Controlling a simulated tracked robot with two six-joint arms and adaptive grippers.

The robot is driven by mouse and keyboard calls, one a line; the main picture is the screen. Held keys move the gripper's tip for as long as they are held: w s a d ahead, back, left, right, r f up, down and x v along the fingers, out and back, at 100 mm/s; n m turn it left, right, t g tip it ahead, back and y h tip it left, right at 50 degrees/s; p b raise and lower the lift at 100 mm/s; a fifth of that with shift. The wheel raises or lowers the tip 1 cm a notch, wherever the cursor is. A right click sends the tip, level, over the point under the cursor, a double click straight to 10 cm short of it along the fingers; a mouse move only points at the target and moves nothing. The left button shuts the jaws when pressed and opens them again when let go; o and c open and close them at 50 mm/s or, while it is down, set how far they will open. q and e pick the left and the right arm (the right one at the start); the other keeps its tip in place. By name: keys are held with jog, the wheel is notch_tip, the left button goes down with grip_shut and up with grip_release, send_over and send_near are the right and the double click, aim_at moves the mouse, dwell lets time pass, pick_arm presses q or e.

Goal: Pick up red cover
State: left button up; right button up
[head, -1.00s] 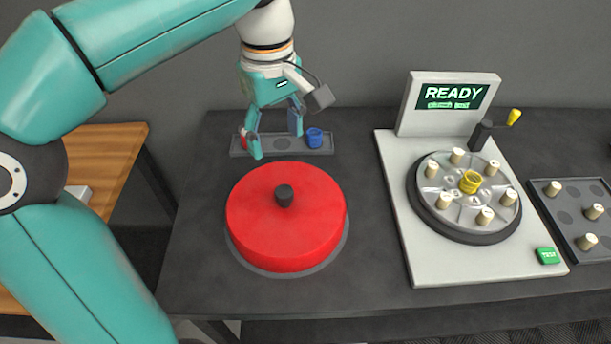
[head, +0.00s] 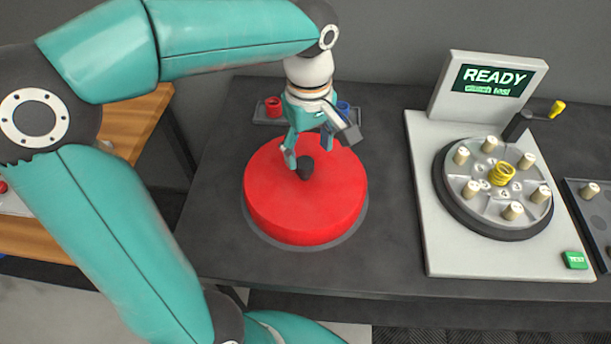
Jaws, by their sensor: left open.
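The red cover (head: 300,205) is a wide round lid with a short black knob (head: 305,167) at its centre. It sits on a grey round base on the dark table. My left gripper (head: 308,160) is open over the cover, with its fingertips close to the knob. I cannot tell whether the fingers touch the knob. My right gripper is not in view.
Behind the cover is a tray with a red spool (head: 273,107) and a blue spool (head: 343,109). To the right stands the clutch tester (head: 425,215) with a READY screen (head: 490,80), several pale rollers and a yellow spring (head: 501,174). A grey tray (head: 603,228) lies at the far right.

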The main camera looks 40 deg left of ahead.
aim_at(305, 161)
pick_arm(q)
jog(key=f, duration=0.5)
jog(key=shift+s+a, duration=0.2)
jog(key=shift+s, duration=0.1)
jog(key=shift+r, duration=0.15)
grip_shut()
